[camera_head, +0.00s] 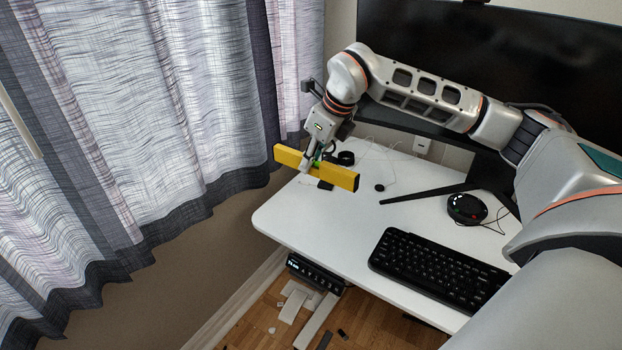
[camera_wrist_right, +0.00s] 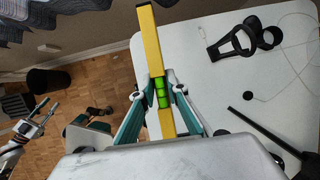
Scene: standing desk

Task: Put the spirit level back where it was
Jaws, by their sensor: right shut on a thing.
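The yellow spirit level (camera_head: 342,178) is in my right gripper (camera_head: 312,160), above the left part of the white desk (camera_head: 300,217). In the right wrist view the level (camera_wrist_right: 148,45) runs lengthwise up the picture, with its green vial between the two fingers of my right gripper (camera_wrist_right: 161,88). The fingers are shut on its middle, and both ends stick out. In the head view the level lies across the gripper, its right end a little lower in the picture. Part of it is hidden behind the fingers. My left gripper is not clearly seen in the head view.
A black keyboard (camera_head: 437,268) lies at the desk's front right. A round black device (camera_head: 466,208) and a monitor stand leg (camera_head: 425,193) are farther back. Black headphones (camera_wrist_right: 231,42) lie near the level in the wrist view. Curtains (camera_head: 140,110) hang left of the desk.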

